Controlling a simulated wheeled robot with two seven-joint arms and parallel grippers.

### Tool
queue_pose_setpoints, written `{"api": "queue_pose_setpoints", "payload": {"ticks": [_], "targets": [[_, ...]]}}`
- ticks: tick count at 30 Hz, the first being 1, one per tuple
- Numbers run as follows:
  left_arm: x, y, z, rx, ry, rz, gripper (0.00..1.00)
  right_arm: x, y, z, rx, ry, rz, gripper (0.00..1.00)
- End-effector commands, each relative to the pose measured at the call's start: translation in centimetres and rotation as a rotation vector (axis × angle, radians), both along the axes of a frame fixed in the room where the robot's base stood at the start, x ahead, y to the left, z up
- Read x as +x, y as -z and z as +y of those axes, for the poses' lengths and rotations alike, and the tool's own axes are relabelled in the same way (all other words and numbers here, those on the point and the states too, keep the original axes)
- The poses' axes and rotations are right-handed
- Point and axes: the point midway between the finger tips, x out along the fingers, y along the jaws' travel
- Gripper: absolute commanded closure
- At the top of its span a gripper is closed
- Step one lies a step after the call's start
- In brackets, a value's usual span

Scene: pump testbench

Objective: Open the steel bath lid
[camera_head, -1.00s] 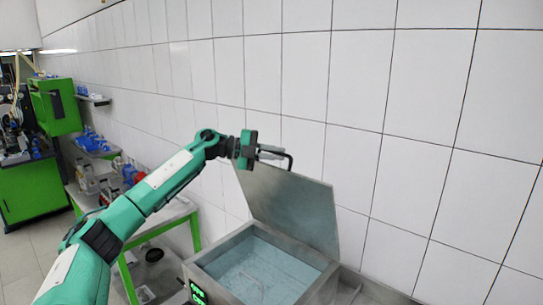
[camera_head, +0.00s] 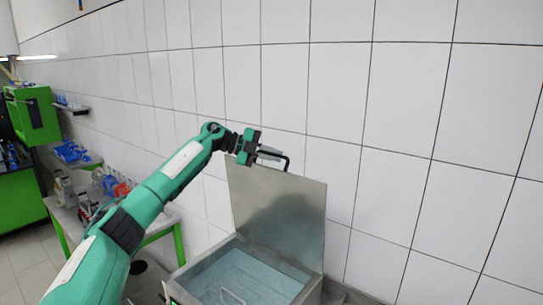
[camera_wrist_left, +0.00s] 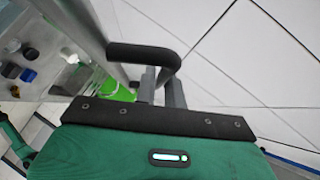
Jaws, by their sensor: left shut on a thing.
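The steel bath (camera_head: 312,292) stands at the bottom centre of the head view, with bluish water inside. Its steel lid (camera_head: 280,212) is raised and stands nearly upright at the back of the bath. My left gripper (camera_head: 278,156) is at the lid's top edge, shut on the black lid handle (camera_head: 288,163). In the left wrist view the black handle (camera_wrist_left: 135,54) runs across the two grey fingers (camera_wrist_left: 160,85). My right gripper is not in view.
A white-tiled wall (camera_head: 400,130) stands close behind the lid. To the left is a table with green legs (camera_head: 178,243) bearing several small items. Green machines (camera_head: 32,115) stand at the far left. A wire handle (camera_head: 232,297) shows in the bath.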

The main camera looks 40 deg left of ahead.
Motion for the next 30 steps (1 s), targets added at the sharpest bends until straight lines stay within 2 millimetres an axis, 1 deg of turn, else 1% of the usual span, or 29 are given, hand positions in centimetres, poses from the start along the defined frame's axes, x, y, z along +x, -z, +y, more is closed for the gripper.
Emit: {"api": "queue_pose_setpoints", "payload": {"ticks": [1, 5, 6, 7, 8, 16, 19, 23, 30], "targets": [[0.0, 0.6, -0.1, 0.005, 0.004, 0.01, 1.0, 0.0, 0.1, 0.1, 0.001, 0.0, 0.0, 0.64], [0.0, 0.7, -0.1, 0.006, 0.004, 0.01, 1.0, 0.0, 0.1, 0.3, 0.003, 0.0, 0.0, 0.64], [0.0, 0.7, -0.1, 0.006, 0.004, 0.01, 0.87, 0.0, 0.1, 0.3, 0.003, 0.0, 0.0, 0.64], [0.0, 0.7, -0.2, 0.006, 0.004, 0.01, 0.81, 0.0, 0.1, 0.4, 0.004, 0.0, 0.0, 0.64], [0.0, 0.6, -0.1, 0.005, 0.004, 0.01, 0.8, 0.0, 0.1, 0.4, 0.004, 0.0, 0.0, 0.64], [0.0, 0.4, 0.0, 0.003, 0.003, 0.005, 0.8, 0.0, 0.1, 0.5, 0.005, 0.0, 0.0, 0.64], [-0.3, 0.3, 0.4, 0.003, 0.001, 0.003, 0.8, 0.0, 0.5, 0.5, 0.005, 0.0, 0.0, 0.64], [-1.3, -0.1, 1.6, 0.002, -0.001, 0.0, 0.8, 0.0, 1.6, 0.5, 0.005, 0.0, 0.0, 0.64], [-4.6, -1.7, 5.7, 0.002, -0.001, 0.001, 0.8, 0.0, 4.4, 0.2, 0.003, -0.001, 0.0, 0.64]]}}
